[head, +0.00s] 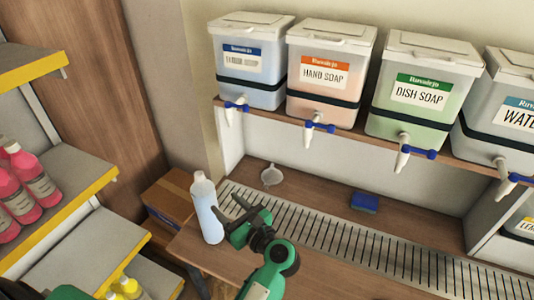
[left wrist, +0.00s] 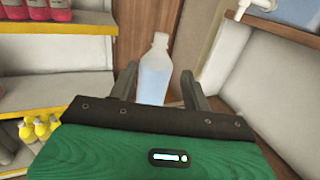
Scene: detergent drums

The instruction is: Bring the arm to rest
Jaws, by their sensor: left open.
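My left gripper (head: 231,211) is open, its fingers pointing toward a clear bottle (head: 207,212) of pale blue liquid. The bottle stands upright without a cap at the left end of the wooden counter (head: 330,274). In the left wrist view the bottle (left wrist: 155,72) appears between the two spread fingers, whose tips show at its left and right. I cannot tell whether either finger touches it. My right gripper is not in view.
Dispensers labelled hand soap (head: 322,82), dish soap (head: 420,96) and others stand on a shelf above a slotted drain grate (head: 340,236). A white funnel (head: 271,175) and blue sponge (head: 364,202) lie behind the grate. Shelves with pink bottles (head: 35,185) stand left.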

